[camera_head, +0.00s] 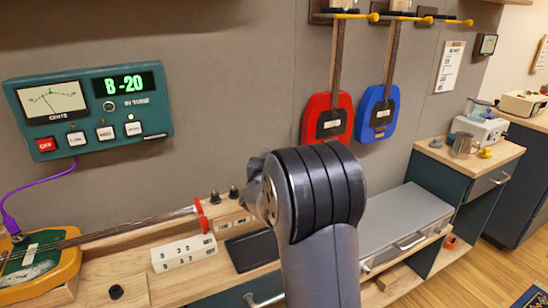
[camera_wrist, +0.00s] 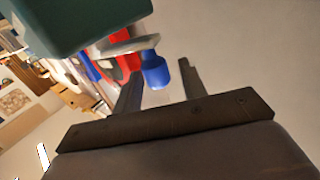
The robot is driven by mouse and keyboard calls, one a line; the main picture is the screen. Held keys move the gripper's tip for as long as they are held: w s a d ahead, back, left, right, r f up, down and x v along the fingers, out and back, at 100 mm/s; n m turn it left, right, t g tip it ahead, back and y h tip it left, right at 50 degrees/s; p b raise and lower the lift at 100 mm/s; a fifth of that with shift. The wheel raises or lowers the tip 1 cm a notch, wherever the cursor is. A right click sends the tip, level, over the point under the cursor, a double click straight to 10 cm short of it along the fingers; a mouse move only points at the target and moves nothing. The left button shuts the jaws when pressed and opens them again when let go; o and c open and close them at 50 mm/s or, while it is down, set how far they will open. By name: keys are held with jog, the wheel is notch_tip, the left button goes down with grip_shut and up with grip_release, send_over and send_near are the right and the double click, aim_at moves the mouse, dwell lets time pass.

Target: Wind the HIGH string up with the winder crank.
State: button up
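A yellow-green stringed instrument (camera_head: 30,262) lies at the lower left in the head view.
A white numbered block (camera_head: 184,253), a dark tray (camera_head: 252,250) and dark pegs (camera_head: 233,193) are on the bench. A red guitar (camera_head: 327,120) and a blue guitar (camera_head: 377,115) hang on the wall. A grey case (camera_head: 405,220) stands to the right.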

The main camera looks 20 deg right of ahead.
jog(key=v, duration=1)
jog(key=shift+s+a, duration=0.3)
jog(key=x, duration=1.1)
jog(key=shift+s, duration=0.1)
